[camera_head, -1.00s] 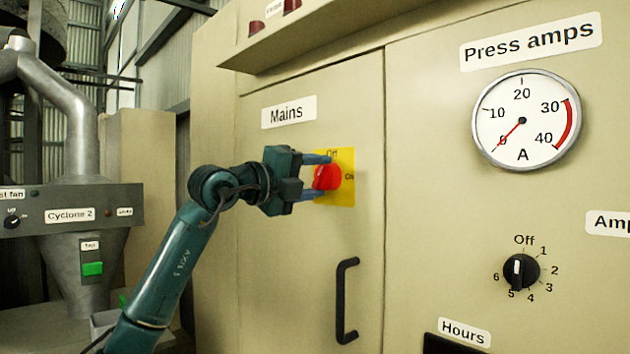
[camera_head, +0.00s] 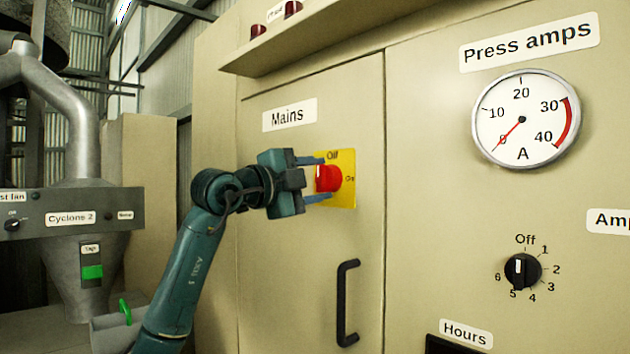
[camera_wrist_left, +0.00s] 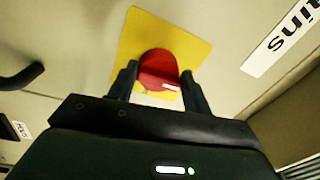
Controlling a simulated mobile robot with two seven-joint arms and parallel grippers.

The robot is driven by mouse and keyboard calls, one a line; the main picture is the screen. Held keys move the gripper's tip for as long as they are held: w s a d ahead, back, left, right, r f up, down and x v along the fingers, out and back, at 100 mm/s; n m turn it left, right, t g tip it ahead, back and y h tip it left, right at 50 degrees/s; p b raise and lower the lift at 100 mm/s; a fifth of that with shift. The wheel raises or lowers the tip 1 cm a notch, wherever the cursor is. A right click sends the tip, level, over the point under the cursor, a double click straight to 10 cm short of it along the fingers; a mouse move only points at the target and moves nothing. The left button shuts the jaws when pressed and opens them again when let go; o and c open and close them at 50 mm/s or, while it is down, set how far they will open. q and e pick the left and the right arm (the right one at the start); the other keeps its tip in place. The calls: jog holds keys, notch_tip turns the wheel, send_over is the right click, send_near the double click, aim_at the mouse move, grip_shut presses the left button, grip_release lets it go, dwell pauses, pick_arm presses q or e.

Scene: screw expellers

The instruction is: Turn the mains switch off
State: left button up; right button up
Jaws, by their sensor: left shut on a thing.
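The mains switch is a round red knob (camera_head: 328,178) on a yellow plate (camera_head: 347,195), below the "Mains" label (camera_head: 290,115). "Off" is printed at the plate's top and "On" at its right. My left gripper (camera_head: 317,179) is shut on the knob, one finger above it and one below in the head view. The left wrist view shows the red knob (camera_wrist_left: 158,66) between the two fingertips, with a white mark on its face. Which word the knob points to is not clear. My right gripper is out of view.
A black door handle (camera_head: 347,302) stands below the switch. To the right are the Press amps gauge (camera_head: 525,118), its needle at 0, and a black selector knob (camera_head: 522,270). A ledge (camera_head: 310,40) juts out above. Cyclone 2's panel (camera_head: 75,212) is at the left.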

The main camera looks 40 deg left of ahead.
pick_arm(q)
jog(key=shift+d+f, duration=0.1)
jog(key=shift+f, duration=0.1)
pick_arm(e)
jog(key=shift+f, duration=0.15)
pick_arm(q)
jog(key=o, duration=1.3)
jog(key=shift+w, duration=0.1)
jog(key=shift+r, duration=0.1)
jog(key=shift+s, duration=0.4)
jog(key=shift+s+a+f+b, duration=0.2)
jog(key=shift+s+b, duration=0.65)
jog(key=shift+s, duration=1.2)
jog(key=shift+s+a+f+b, duration=0.2)
jog(key=shift+s+b, duration=0.6)
jog(key=shift+s, duration=1.3)
jog(key=shift+s+a+f+b, duration=0.2)
jog(key=shift+s+b, duration=0.65)
jog(key=shift+s, duration=1.2)
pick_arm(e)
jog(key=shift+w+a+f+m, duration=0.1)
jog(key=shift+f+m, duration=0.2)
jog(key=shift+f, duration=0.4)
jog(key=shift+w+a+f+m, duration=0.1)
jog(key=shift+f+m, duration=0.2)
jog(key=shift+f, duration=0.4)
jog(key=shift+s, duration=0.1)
